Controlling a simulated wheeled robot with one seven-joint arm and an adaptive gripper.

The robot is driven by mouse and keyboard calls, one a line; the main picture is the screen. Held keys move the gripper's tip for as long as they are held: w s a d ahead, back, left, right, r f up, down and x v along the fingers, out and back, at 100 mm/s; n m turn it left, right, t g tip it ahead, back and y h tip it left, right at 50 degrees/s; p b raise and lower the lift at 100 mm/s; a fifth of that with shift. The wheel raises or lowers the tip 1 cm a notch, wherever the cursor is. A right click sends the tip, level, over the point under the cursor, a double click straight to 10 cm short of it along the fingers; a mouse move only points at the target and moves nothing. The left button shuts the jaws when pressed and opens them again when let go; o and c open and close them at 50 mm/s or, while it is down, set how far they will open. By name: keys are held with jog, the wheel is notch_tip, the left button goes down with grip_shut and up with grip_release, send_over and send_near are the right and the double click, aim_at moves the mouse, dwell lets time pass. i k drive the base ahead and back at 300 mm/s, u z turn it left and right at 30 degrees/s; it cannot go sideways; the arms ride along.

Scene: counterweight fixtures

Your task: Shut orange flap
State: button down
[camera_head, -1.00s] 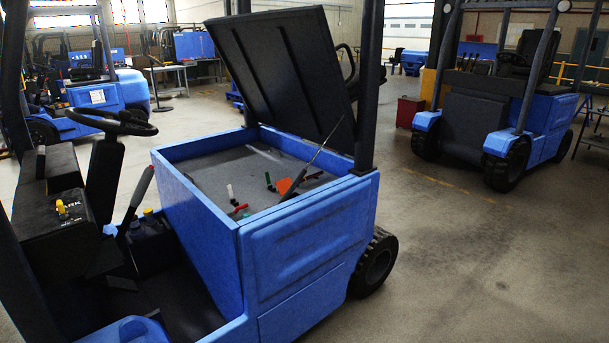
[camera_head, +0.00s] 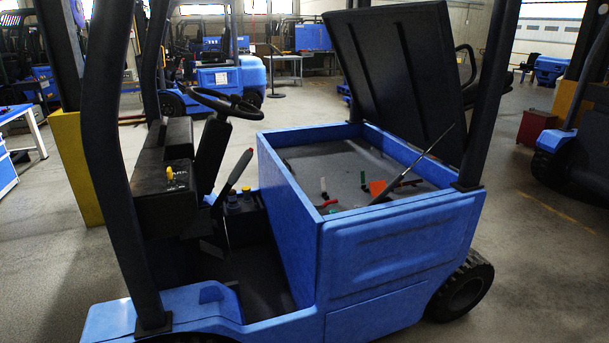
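A small orange flap (camera_head: 377,188) shows inside the open rear compartment (camera_head: 290,185) of a blue forklift. It looks raised at a tilt from the grey compartment floor; its hinge is too small to make out. Several small red, green and white handles stand around the flap. The compartment's black lid (camera_head: 395,80) is tilted up open at the back. My gripper is not in view.
A yellow pillar (camera_head: 76,165) is at the left. Another forklift (camera_head: 580,150) is at the right edge. Concrete floor is open at the front right.

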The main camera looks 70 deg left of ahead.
aim_at(377, 188)
jog(key=u, duration=2.35)
jog(key=i, duration=0.45)
jog(key=z, duration=0.05)
